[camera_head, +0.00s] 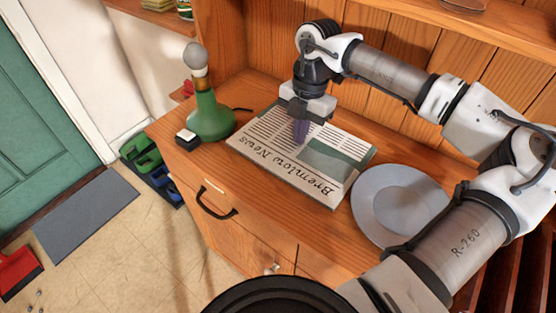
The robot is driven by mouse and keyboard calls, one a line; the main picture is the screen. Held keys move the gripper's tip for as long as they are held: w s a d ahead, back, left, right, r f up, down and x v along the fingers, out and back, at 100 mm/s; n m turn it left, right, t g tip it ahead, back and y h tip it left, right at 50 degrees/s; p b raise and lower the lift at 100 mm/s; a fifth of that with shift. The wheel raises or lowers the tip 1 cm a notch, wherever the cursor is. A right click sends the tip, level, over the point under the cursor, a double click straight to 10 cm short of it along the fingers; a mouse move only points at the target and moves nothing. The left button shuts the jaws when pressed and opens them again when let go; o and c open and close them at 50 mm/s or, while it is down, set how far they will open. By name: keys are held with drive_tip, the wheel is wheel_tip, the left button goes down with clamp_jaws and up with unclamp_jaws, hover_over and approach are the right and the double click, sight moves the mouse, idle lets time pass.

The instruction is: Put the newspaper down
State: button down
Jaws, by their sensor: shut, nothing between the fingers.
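The newspaper (319,178), headed "Bremlow News", lies flat on the wooden dresser top (301,210). It sits between a green lamp and a grey plate. My gripper (301,138) points down over the upper middle of the newspaper. Its purple fingers are shut with nothing between them. The fingertips are at or just above the paper; I cannot tell whether they touch it. The gripper hides a small part of the printed page.
A green lamp base (210,118) and a small white-topped dark box (187,139) stand left of the newspaper. A grey plate (399,203) lies to its right. The wooden back panel (400,55) rises behind. Drawers with a black handle (216,205) are below the front edge.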

drive_tip(key=shift+w+d+f, duration=0.35)
drive_tip(key=shift+w+d, duration=0.1)
drive_tip(key=shift+r, duration=0.1)
